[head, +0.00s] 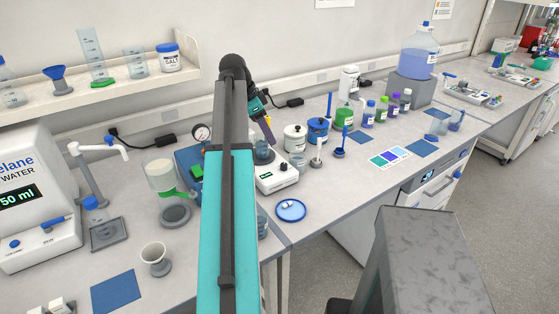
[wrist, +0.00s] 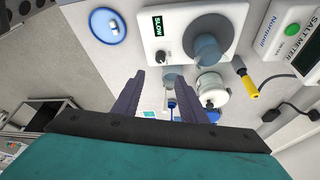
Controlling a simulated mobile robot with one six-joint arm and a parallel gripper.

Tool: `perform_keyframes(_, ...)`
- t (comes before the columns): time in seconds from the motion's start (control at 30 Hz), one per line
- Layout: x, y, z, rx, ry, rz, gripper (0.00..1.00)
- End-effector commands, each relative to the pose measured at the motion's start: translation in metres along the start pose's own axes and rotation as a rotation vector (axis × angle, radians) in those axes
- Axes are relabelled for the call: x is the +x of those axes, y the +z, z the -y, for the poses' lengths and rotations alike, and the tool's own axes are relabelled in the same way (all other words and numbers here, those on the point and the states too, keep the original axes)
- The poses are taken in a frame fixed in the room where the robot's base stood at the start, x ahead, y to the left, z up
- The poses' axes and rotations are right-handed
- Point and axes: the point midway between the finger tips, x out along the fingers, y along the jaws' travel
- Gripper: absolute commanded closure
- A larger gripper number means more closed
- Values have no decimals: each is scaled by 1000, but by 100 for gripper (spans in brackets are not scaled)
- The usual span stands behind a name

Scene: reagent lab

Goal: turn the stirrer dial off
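The stirrer (head: 279,178) is a white box with a small green-lit display, beside my arm in the head view. A clear beaker (wrist: 207,46) stands on the stirrer's round plate. My gripper (wrist: 161,76) is open and empty, its two purple fingers spread apart. The dial lies just beyond the fingertips, roughly centred between them. In the head view my gripper (head: 267,130) hangs above and behind the stirrer; its fingertips are partly unclear.
A blue round dish (head: 291,210) lies in front of the stirrer. White and blue lidded pots (head: 295,138) stand to its right. A salt meter (wrist: 297,40) with a yellow probe (wrist: 250,87) shows in the wrist view. A blue mat (head: 116,291) lies front left.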

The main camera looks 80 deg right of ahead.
Motion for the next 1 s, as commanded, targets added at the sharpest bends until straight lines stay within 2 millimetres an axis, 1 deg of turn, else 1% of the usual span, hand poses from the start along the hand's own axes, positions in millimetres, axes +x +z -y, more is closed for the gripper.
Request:
perform_keyframes(0.27, 3, 0, 0, 0, 1, 0, 61)
perform_keyframes(0.47, 14, 0, 0, 0, 1, 0, 61)
perform_keyframes(1.0, 70, -1, -1, 0, 2, 0, 61)
